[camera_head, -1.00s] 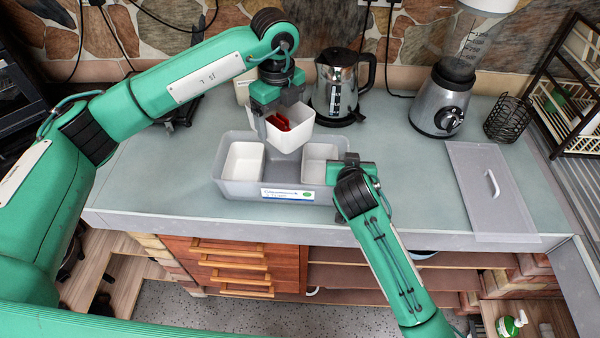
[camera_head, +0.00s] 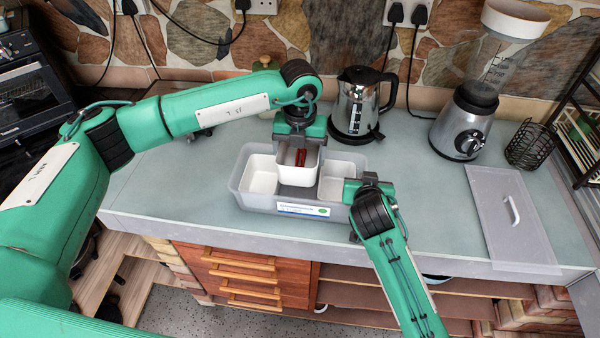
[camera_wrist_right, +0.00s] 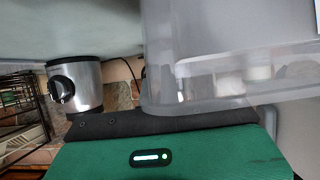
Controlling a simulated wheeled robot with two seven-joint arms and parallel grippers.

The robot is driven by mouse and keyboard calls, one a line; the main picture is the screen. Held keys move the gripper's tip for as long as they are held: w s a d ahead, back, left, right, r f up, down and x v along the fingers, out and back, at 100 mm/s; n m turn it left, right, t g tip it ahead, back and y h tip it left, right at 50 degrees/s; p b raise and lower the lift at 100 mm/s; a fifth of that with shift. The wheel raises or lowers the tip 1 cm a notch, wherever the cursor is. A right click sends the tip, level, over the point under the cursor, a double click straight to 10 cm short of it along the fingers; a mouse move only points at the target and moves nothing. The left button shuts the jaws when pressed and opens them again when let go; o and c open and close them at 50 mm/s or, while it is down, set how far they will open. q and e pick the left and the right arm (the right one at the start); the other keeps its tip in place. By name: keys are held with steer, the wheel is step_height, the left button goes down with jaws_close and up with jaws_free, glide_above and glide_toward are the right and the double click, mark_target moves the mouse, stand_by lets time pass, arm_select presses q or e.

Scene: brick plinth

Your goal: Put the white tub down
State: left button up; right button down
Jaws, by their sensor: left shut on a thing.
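The white tub (camera_head: 299,176) holds something red (camera_head: 300,157). My left gripper (camera_head: 298,143) is shut on this tub from above. The tub is upright in or just over the middle of the grey bin (camera_head: 262,203), and I cannot tell whether it touches the bin's floor. One white tub (camera_head: 261,174) is in the bin's left part and another (camera_head: 337,181) in its right part. My right gripper (camera_head: 364,188) is at the bin's right end. Its fingers are hidden in the head view; the right wrist view shows the clear-grey bin wall (camera_wrist_right: 210,65) close by.
A kettle (camera_head: 356,105) and a blender (camera_head: 463,122) stand behind, with a wire basket (camera_head: 530,145) at the right. A flat grey lid with a handle (camera_head: 497,230) lies on the right of the counter. The counter between bin and lid is partly clear.

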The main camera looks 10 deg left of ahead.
arm_select(q)
steer(key=shift+f, duration=2.7)
steer(key=shift+f, duration=0.35)
steer(key=shift+s+f, duration=0.1)
steer(key=shift+f, duration=0.2)
arm_select(e)
steer(key=shift+s+r, duration=0.1)
steer(key=shift+s, duration=0.05)
arm_select(q)
steer(key=o, duration=0.8)
steer(key=shift+o, duration=0.2)
steer(key=shift+s+f, duration=0.1)
steer(key=shift+f, duration=0.05)
steer(key=r, duration=1.3)
steer(key=shift+w+r, duration=0.2)
steer(key=shift+r, duration=0.15)
arm_select(e)
steer(key=c, duration=1.6)
jaws_free()
